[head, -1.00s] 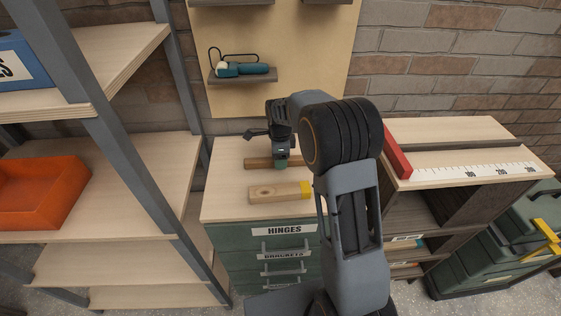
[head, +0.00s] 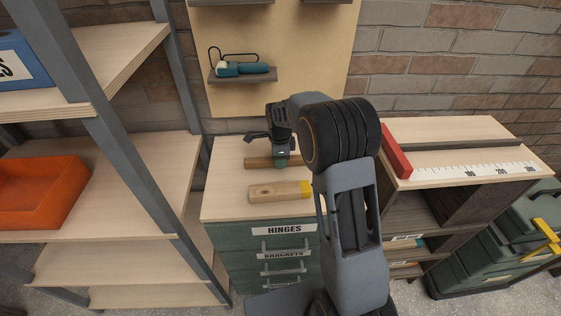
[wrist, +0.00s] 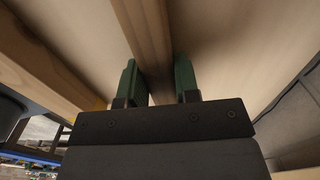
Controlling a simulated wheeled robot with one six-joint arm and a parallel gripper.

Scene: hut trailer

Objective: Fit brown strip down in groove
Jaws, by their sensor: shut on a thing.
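The brown strip (head: 258,163) lies on the pale top of the green drawer cabinet, behind a lighter wooden block. My gripper (head: 281,160) is over the strip's right part, with green fingers on either side of it. In the wrist view, the strip (wrist: 148,32) runs between the two fingers (wrist: 158,82), and my gripper is shut on it. The strip looks flat on or very near the cabinet top. A long dark line (head: 460,145) crosses the bench top at the right; it looks like a groove, but its depth cannot be told.
The wooden block with a yellow end (head: 275,193) lies in front of the strip; it also shows in the wrist view (wrist: 45,62). A red bar (head: 396,155) and a white ruler (head: 480,171) are on the bench. A shelf with an orange bin (head: 40,190) stands left.

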